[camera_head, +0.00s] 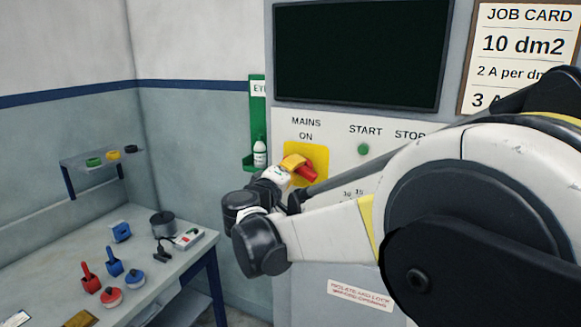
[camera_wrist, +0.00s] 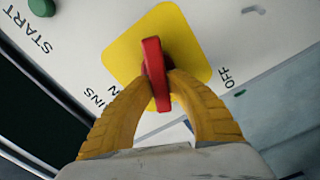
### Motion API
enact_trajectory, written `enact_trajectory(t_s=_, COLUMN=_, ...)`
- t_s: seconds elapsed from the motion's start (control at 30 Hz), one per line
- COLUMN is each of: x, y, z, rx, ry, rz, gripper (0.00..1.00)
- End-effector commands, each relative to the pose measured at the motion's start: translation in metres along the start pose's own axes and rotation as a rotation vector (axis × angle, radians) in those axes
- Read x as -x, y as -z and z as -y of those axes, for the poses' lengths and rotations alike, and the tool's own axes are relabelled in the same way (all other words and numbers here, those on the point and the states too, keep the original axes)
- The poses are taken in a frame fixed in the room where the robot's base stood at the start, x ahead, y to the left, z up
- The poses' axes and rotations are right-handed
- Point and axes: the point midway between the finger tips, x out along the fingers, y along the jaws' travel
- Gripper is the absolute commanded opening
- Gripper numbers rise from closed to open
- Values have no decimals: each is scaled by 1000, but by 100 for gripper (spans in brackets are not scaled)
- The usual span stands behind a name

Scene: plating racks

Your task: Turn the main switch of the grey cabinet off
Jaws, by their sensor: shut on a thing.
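The main switch is a red handle (camera_head: 307,173) on a yellow square plate (camera_head: 320,153) on the front of the grey cabinet (camera_head: 297,239), under the words MAINS and ON. In the wrist view the red handle (camera_wrist: 155,72) stands out from the yellow plate (camera_wrist: 187,38), with the word OFF beside the plate. My gripper (camera_head: 294,163) is at the switch. Its yellow fingers (camera_wrist: 160,90) are closed on either side of the red handle in the wrist view. In the head view my gripper and arm hide part of the plate and handle.
A green START button (camera_head: 364,149) is right of the switch. A dark screen (camera_head: 362,52) is above. A bottle (camera_head: 260,152) stands on a green holder left of the cabinet. A table (camera_head: 135,222) at left bears several tools and small parts. My arm covers the right side.

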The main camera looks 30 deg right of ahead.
Motion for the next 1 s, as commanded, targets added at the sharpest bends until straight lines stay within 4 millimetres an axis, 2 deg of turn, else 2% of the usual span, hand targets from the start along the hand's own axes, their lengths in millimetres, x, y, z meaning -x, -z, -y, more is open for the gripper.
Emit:
enact_trajectory(t_s=0.2, x=0, y=0, z=3, rx=182, ry=-1, rz=1, gripper=0)
enact_trajectory(t_s=0.5, x=0, y=-1, z=5, rx=356, ry=-1, rz=1, gripper=0)
enact_trajectory(t_s=1.0, x=0, y=-2, z=6, rx=433, ry=-1, rz=1, gripper=0)
